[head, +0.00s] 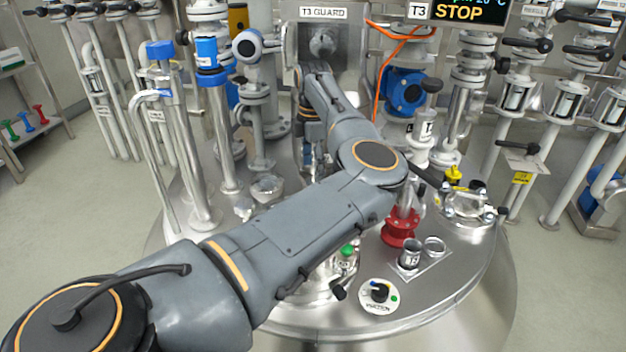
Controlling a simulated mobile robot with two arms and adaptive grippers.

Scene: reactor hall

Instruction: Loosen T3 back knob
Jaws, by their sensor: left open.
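The reactor T3 lid (455,265) is a round steel top crowded with fittings. A T3 GUARD label (323,12) sits above a grey panel at the top middle, and a T3 sign (419,11) is right of it. I cannot tell for sure which part is the back knob; my arm may hide it. My left arm crosses the lid from the lower left and folds back toward the guard. My left gripper (318,160) points down below the guard panel, open, partly hidden behind my own arm. Whether it touches anything is not clear. My right gripper is not in view.
A red fitting (400,228), a steel cup (410,255) and a round clamped port (468,206) stand on the lid's right. A black-knobbed dial (379,294) is at the front. Tall pipes rise at left and right. An orange cable (381,75) hangs near the guard.

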